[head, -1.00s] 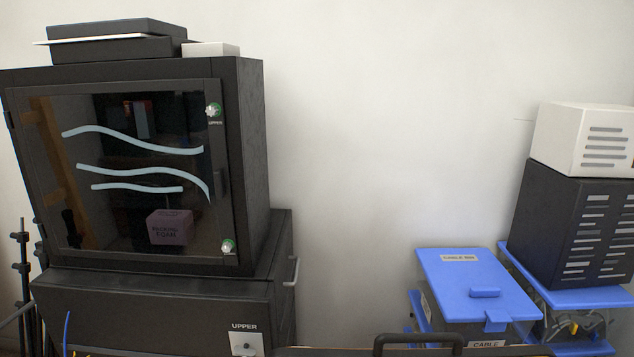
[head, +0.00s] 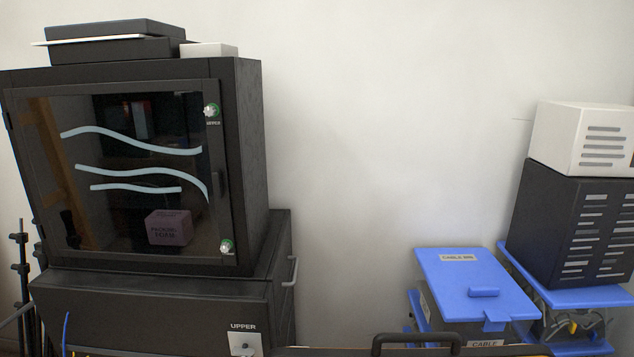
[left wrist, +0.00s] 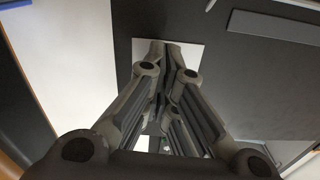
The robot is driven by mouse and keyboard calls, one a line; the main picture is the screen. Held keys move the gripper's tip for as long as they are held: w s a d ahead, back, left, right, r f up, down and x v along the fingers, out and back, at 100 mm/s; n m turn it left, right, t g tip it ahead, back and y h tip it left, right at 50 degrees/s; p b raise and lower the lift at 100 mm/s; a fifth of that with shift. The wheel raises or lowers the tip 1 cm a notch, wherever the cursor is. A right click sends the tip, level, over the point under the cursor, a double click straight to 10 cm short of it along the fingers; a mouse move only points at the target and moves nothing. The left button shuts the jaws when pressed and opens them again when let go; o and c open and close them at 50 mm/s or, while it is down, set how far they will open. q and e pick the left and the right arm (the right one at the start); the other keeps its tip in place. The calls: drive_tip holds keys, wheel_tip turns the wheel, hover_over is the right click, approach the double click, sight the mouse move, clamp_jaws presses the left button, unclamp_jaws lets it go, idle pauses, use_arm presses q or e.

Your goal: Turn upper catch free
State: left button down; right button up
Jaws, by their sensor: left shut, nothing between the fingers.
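A dark cabinet has a glass door (head: 205,225). Below, a dark front panel bears the word UPPER over a white plate (head: 235,352) with a small dark knob. In the left wrist view my left gripper (left wrist: 165,48) is shut and empty, its tips in front of a white square plate (left wrist: 188,56) on a dark surface. The fingers hide the plate's middle; contact cannot be told. No gripper shows in the head view.
A purple foam block (head: 169,228) is behind the glass. A black box (head: 115,47) lies on the cabinet. Blue-lidded bins (head: 460,275) and a slotted dark case (head: 540,225) stand at the right. The wall between is bare.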

use_arm(q)
drive_tip(key=shift+w+a+r, duration=0.2)
drive_tip(key=shift+a+r, duration=0.2)
drive_tip(key=shift+r, duration=0.1)
drive_tip(key=s+p, duration=0.1)
drive_tip(key=s, duration=0.1)
drive_tip(key=s+f+p, duration=0.1)
drive_tip(key=s, duration=0.2)
drive_tip(key=shift+s+f, duration=0.1)
drive_tip(key=shift+s, duration=0.1)
